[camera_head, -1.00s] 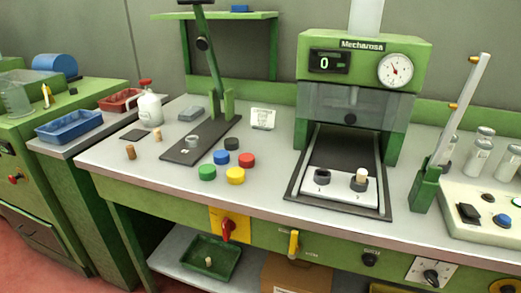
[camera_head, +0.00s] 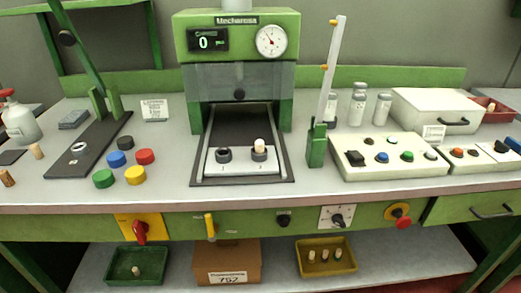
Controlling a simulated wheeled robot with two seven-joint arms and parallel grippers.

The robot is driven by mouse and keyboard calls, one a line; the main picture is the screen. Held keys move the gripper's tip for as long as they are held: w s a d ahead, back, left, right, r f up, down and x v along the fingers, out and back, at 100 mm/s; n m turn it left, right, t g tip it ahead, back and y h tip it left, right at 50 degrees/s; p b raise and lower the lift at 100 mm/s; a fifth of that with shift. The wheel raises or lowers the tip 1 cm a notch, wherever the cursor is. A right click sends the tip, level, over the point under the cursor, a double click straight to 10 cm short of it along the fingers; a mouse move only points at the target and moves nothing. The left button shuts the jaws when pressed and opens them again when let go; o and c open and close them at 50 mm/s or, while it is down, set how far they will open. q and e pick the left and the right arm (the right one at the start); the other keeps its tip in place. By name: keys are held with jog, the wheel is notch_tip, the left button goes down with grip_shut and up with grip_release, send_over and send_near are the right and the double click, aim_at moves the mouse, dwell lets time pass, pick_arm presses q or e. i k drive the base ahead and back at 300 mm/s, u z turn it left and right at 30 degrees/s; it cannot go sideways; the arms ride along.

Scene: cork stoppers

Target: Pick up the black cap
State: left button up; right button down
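The black cap (camera_head: 124,143) lies on the grey bench top, left of the press, at the back of a small cluster of coloured caps. A blue cap (camera_head: 116,158) is just in front of it, and a red cap (camera_head: 145,156) is to its front right. A green cap (camera_head: 103,178) and a yellow cap (camera_head: 135,175) lie nearer the bench's front edge. The black cap sits close to the dark base plate (camera_head: 85,152) of the lever tool. Neither of my grippers shows in the view.
A white control box (camera_head: 388,160) and glass jars (camera_head: 358,105) are further right. Bench front is clear.

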aim_at(126, 142)
jog(key=k, duration=0.5)
jog(key=u, duration=1.5)
jog(key=i, duration=1)
jog(key=z, duration=1.2)
